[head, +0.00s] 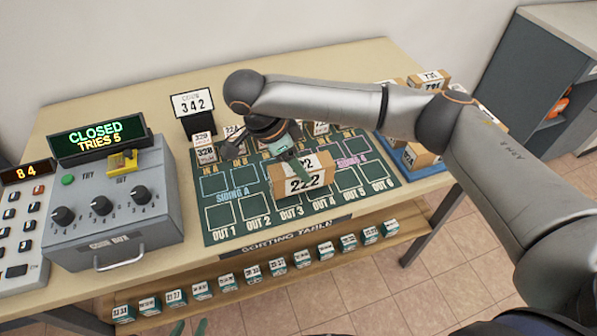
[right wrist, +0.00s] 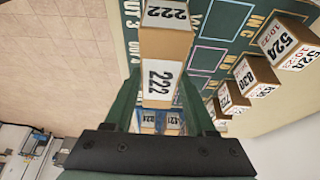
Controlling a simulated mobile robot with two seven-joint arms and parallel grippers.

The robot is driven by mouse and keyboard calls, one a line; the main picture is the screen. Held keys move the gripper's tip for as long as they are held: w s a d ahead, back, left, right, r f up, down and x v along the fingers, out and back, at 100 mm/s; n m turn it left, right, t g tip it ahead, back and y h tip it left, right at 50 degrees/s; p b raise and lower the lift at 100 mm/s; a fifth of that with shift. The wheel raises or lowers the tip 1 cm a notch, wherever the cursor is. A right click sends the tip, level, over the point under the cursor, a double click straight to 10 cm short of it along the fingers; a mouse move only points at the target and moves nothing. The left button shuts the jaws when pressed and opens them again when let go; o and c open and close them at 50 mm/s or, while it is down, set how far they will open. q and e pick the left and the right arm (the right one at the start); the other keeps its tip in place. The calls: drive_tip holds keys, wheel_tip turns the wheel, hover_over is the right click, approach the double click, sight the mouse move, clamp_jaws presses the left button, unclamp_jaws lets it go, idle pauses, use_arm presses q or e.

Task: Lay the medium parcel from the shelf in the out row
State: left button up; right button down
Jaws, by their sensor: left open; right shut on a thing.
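A brown cardboard parcel with white labels reading 222 (head: 290,187) is held over the front of the green mat, around OUT 3 and OUT 4. My right gripper (head: 297,165) is shut on it from above. In the right wrist view the parcel (right wrist: 160,48) sits between the two green fingers; I cannot tell whether its underside touches the mat. The green sorting mat (head: 214,186) has a front row marked OUT 1 to OUT 6; OUT 1, OUT 2, OUT 5 and OUT 6 look empty. My left gripper (head: 192,328) is open and empty at the bottom edge, in front of the table.
Numbered parcels (head: 205,153) stand along the mat's back row. A code box (head: 110,210) stands left, a 342 sign (head: 193,104) behind. A blue tray (head: 437,168) with parcels is at the right. A lower shelf (head: 240,283) holds several small numbered boxes.

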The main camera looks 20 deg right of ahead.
wheel_tip(320, 180, down, 3)
drive_tip(key=shift+r, duration=0.2)
drive_tip(key=shift+f, duration=0.1)
drive_tip(key=shift+f, duration=0.1)
drive_tip(key=shift+c, duration=1.1)
unclamp_jaws()
drive_tip(key=shift+a+r, duration=0.1)
drive_tip(key=shift+r, duration=0.25)
drive_tip(key=p+v, duration=0.1)
drive_tip(key=v, duration=1)
drive_tip(key=shift+a+r+p, duration=0.15)
drive_tip(key=shift+r+p, duration=0.05)
drive_tip(key=shift+p, duration=0.15)
